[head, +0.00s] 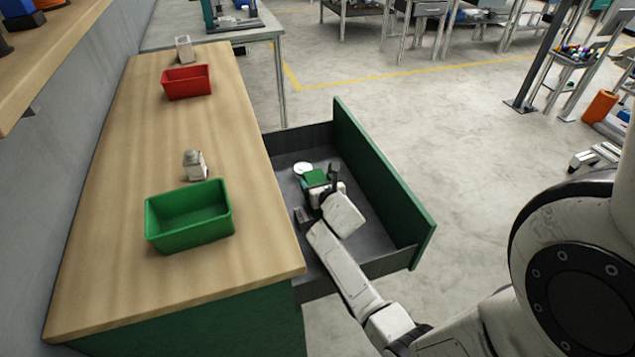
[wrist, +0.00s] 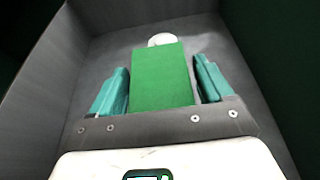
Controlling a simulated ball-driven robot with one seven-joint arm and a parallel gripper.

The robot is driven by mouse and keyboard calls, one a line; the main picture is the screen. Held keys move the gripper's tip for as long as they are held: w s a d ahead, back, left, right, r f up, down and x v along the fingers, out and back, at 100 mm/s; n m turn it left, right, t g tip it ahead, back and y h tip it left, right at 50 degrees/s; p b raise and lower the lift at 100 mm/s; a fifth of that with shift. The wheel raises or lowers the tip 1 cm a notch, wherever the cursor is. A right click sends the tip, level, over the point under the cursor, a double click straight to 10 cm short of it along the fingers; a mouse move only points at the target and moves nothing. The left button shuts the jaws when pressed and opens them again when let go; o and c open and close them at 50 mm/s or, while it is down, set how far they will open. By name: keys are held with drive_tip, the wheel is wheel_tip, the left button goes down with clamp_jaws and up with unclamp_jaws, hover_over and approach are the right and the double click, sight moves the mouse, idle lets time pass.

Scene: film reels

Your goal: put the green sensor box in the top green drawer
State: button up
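The green sensor box (head: 316,178) is inside the open top green drawer (head: 382,186), near a white round object. My gripper (head: 318,192) reaches down into the drawer, with the box between its fingers. In the wrist view, the box (wrist: 161,78) lies between the two teal fingers (wrist: 163,85). The left finger looks very close to it, and a thin dark gap shows at the right. I cannot tell whether the fingers press on the box or whether it rests on the drawer floor.
The white round object (head: 303,168) lies in the drawer. The wooden worktop (head: 255,245) holds a green bin (head: 190,238), a red bin (head: 187,94) and a small grey-white item (head: 195,166). The drawer's walls stand around my gripper. Open floor lies to the right.

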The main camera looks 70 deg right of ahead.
drive_tip(key=shift+o, duration=1)
drive_tip(key=shift+r, duration=0.2)
drive_tip(key=p+v, duration=0.2)
drive_tip(key=v, duration=1)
